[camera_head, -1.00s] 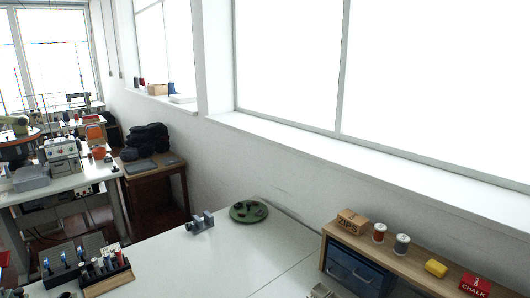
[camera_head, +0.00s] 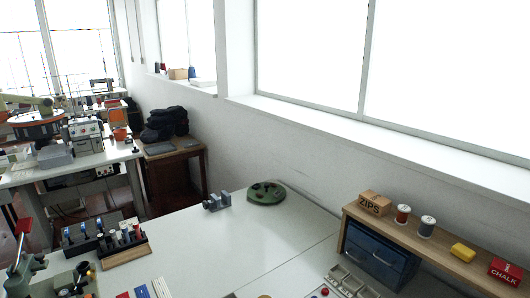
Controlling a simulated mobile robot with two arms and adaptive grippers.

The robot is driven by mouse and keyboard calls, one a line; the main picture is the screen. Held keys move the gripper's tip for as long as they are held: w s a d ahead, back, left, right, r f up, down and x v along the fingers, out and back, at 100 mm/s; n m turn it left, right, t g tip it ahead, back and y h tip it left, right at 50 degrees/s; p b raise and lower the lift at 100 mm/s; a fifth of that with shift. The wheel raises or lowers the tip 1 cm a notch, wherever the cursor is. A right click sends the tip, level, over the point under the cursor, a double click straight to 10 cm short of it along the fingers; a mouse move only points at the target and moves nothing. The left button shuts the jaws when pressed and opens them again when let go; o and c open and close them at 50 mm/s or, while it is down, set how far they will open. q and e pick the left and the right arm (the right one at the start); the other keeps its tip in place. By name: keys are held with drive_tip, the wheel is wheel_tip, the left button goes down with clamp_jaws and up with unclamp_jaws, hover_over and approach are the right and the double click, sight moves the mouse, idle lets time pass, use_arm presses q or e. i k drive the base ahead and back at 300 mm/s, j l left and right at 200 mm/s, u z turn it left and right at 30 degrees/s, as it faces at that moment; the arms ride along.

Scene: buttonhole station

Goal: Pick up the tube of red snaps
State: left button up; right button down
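A small dark rack with a pale wooden front edge (camera_head: 125,254) stands at the left of the white table. Several upright tubes stand in it, with dark, white, red and blue parts. A tube with red on it (camera_head: 125,229) appears to be toward the rack's right end. The tubes are too small to tell their contents. Neither of my grippers is in view.
A green press with a red handle (camera_head: 22,230) is at the lower left, close to the rack. Blue-handled tools (camera_head: 84,232) stand behind the rack. A blue drawer unit (camera_head: 375,255) is at right. The table's middle (camera_head: 215,250) is clear.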

sight(137, 227)
drive_tip(key=u, duration=1.45)
